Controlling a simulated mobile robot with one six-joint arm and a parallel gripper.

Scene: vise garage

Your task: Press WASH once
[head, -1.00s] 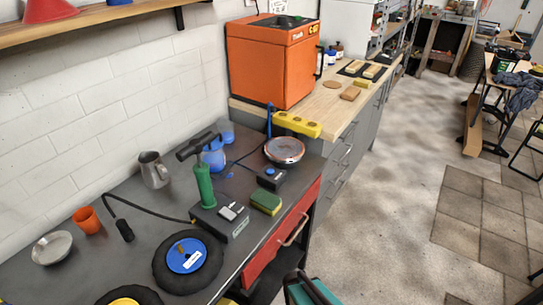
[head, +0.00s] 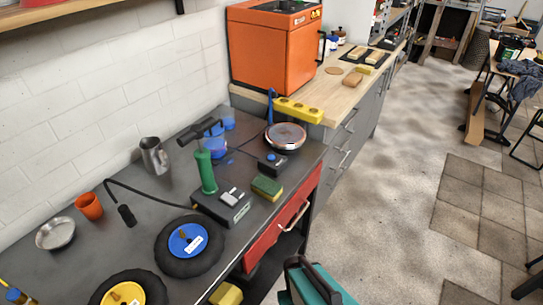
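No control reading WASH can be made out in the head view. An orange cabinet-like machine (head: 270,50) stands on the wooden counter and has a dark top panel with small marks too fine to read. A dark box with light switches (head: 228,202) sits on the grey bench, its label unreadable. A small dark box with a blue knob or button (head: 271,163) sits behind it, near the pan. My gripper is not in view.
The grey bench (head: 95,243) holds wheels, a green hand pump (head: 206,172), a metal jug (head: 154,156), an orange cup (head: 89,206), a sponge (head: 267,187) and a pan (head: 285,137). A teal object (head: 318,285) is low in front. Open floor (head: 385,200) lies right.

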